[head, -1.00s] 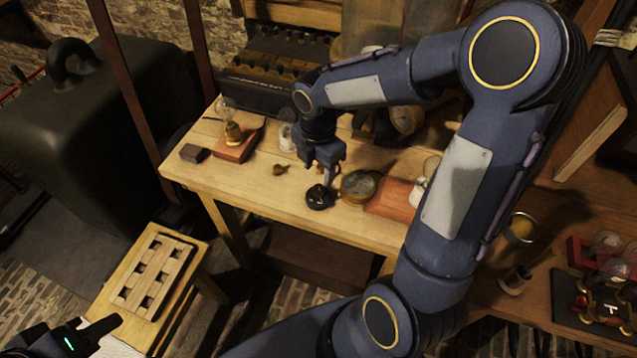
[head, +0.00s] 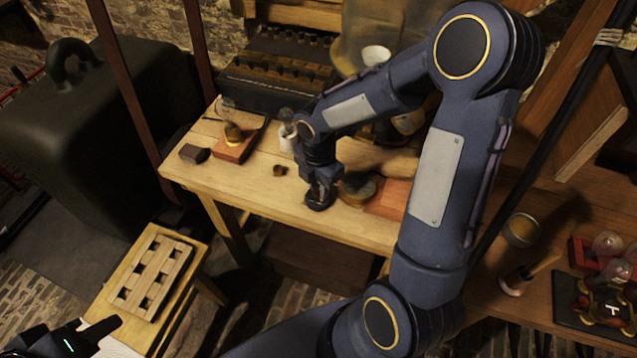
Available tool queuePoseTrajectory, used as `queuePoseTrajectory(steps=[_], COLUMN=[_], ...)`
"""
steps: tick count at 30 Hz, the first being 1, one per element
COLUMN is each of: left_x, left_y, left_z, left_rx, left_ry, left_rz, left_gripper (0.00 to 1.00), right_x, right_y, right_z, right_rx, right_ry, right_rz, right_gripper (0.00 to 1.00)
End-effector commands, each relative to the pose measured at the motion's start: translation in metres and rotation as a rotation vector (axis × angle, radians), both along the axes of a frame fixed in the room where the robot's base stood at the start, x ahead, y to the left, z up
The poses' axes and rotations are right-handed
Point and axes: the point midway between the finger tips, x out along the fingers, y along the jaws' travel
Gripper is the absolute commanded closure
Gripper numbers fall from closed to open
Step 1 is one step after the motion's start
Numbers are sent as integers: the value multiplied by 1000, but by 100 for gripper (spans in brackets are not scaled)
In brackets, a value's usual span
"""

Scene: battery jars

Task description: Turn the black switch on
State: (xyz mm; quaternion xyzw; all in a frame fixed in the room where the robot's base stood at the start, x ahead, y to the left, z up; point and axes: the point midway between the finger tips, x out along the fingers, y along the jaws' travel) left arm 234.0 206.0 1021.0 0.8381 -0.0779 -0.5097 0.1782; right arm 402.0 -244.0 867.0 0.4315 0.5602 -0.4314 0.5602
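The black switch (head: 318,203) is a small round dark piece near the front edge of the wooden table (head: 260,200). My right gripper (head: 319,195) is directly over it, pointing down, with its fingers at the switch. The gripper hides most of the switch's top, so I cannot tell the knob's position or whether the fingers are closed on it. My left gripper (head: 88,335) shows only partly at the lower left corner, far from the table, and its finger opening cannot be made out.
A brass round instrument (head: 362,189) stands just right of the switch, close to my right gripper. A slotted wooden rack (head: 152,273) sits on a stool.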

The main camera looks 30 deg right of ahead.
Motion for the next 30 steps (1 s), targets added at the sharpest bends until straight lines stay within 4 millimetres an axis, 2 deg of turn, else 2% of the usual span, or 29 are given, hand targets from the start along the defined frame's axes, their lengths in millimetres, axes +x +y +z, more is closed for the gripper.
queuePoseTrajectory(steps=[1,3,14,20,30], left_x=[0,0,0,0,0], left_y=[0,0,0,0,0], left_z=[0,0,-3,-9,-21], left_rx=[0,0,0,0,0], left_ry=[0,0,0,0,0], left_rz=[0,0,0,0,0], left_gripper=[64,64,64,64,64], right_x=[0,0,0,0,0], right_y=[0,0,0,0,0], right_z=[0,0,0,-1,-1], right_rx=[0,0,0,0,-1], right_ry=[0,0,0,0,-1], right_rz=[0,0,-68,-201,-517], right_gripper=[90,97,97,97,97])
